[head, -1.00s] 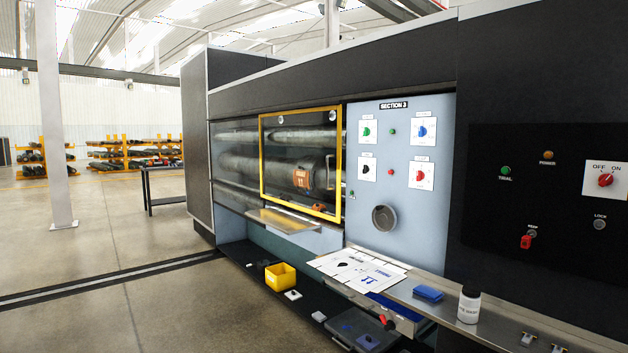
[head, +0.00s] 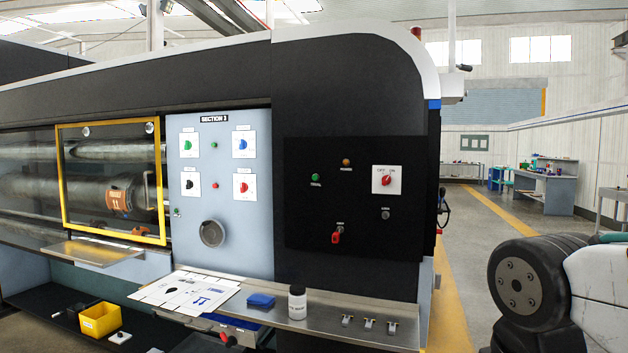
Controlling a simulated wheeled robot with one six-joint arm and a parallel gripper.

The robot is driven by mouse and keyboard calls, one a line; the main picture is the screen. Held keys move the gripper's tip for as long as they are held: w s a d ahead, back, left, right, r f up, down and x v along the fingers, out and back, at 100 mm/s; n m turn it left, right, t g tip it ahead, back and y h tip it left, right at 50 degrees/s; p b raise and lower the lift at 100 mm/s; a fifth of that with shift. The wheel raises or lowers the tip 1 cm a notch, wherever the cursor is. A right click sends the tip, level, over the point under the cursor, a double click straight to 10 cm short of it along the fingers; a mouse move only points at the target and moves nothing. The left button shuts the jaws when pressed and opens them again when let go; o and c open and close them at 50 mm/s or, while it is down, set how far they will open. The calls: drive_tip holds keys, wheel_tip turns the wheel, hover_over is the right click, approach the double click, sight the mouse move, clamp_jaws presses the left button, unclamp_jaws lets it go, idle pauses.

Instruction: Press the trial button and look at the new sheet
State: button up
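The green trial button (head: 315,177) sits at the upper left of the black control panel (head: 300,225), on the machine's right part. An amber lamp (head: 346,162) is to its upper right. Printed white sheets (head: 180,292) lie on the left part of the metal shelf (head: 340,322), with black and blue marks; I cannot tell if one is new. My gripper is not in view; only a dark joint and white link of my arm show at the lower right, well away from the button.
A red OFF/ON switch (head: 387,180), a lock (head: 385,214) and a red key (head: 337,236) are on the panel. A blue pad (head: 260,301) and white bottle (head: 297,303) stand on the shelf. A yellow bin (head: 100,320) is low left. Open floor lies right.

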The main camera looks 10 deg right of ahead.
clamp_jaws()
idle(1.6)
